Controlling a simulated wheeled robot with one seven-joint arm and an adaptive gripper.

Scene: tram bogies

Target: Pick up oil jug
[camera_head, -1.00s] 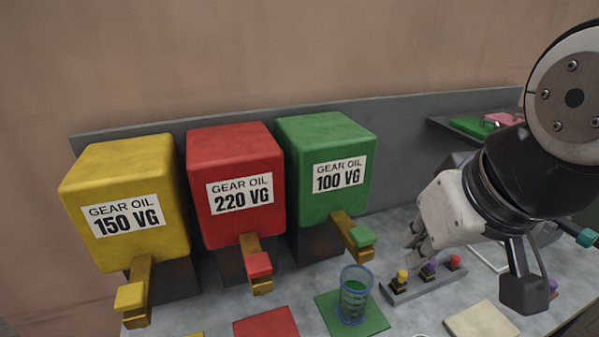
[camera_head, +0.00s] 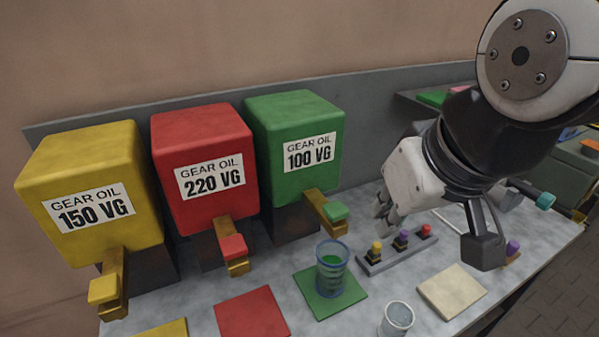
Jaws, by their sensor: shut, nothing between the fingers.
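A clear jug with a blue rim and green liquid inside (camera_head: 332,266) stands upright on a green square mat (camera_head: 352,291), below the green gear oil tank's tap. Another clear cup (camera_head: 397,318), seemingly empty, stands near the bottom edge of the view. My gripper (camera_head: 385,226) is shut and empty. It hangs to the right of and above the jug with liquid, apart from it, near the back of a small rack. The gripper's fingertips are small and partly shaded.
Yellow (camera_head: 92,190), red (camera_head: 205,165) and green (camera_head: 296,150) gear oil tanks with taps stand along the wall. A small rack (camera_head: 400,252) holds yellow, purple and red-topped pieces. Red (camera_head: 252,312) and beige (camera_head: 452,291) mats lie on the grey table.

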